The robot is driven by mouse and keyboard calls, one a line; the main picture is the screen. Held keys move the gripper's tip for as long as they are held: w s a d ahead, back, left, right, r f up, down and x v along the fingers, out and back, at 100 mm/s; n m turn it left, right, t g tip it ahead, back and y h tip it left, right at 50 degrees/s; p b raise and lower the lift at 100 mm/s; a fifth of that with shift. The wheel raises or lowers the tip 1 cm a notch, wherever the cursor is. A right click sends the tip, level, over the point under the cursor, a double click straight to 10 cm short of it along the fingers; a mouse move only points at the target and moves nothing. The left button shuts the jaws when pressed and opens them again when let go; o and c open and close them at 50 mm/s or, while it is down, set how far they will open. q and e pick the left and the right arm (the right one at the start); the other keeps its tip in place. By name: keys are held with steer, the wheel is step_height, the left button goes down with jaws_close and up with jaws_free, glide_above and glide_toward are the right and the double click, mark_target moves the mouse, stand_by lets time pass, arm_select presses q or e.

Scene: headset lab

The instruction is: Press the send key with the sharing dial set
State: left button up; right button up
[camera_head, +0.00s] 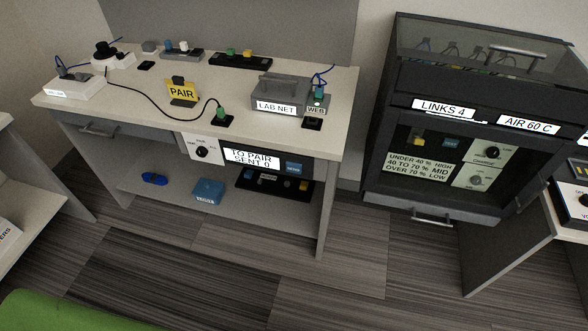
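A white plate with a black dial (201,152) hangs under the front edge of the left table. Its small labels are too blurred to read, and so is the exact pointer setting. To its right a display (251,158) reads "TO PAIR SENT 0". A blue key (294,167) with small unreadable lettering sits on the dark panel right of the display. It may be the send key. Neither of my grippers is in view.
The table (150,96) holds a yellow PAIR sign (182,91), a LAB NET box (276,97), plugs and cables. A blue box (208,191) stands on its lower shelf. A dark cabinet (436,190) with dials stands right. Floor (215,255) in front is clear; something green (70,312) lies bottom left.

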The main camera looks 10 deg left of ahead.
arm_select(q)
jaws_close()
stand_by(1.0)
